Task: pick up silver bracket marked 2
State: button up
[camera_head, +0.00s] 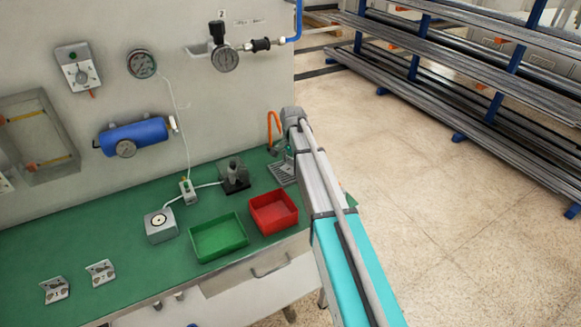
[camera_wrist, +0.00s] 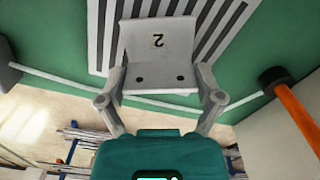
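The silver bracket marked 2 (camera_wrist: 158,60) is in the middle of the wrist view, with its number label on the upper plate and two dark holes in the lower plate. My gripper (camera_wrist: 160,78) has one finger against each side of it and looks shut on it. Behind the bracket is a black-and-white striped mat (camera_wrist: 103,50); whether the bracket rests on it I cannot tell. In the head view my gripper (camera_head: 289,156) is over the back right of the green bench, largely hidden by my arm, and the bracket cannot be made out there.
Two more silver brackets lie on the bench at left, one (camera_head: 55,290) beside the other (camera_head: 101,272); their marks are too small to read. A green bin (camera_head: 219,254) and a red bin (camera_head: 273,226) stand near the front edge. An orange-handled tool (camera_wrist: 292,108) is right of my gripper.

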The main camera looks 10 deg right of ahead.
jog(key=c, duration=0.5)
jog(key=shift+o, duration=0.2)
jog(key=shift+r, duration=0.2)
notch_tip(320, 180, up, 2)
jog(key=shift+r+p, duration=0.1)
jog(key=shift+p, duration=1.15)
jog(key=s+d+r+p, duration=0.1)
jog(key=s+r+p, duration=0.9)
jog(key=s, duration=0.4)
jog(key=shift+d+r+p, duration=0.2)
jog(key=shift+d+p, duration=0.1)
jog(key=shift+d, duration=0.1)
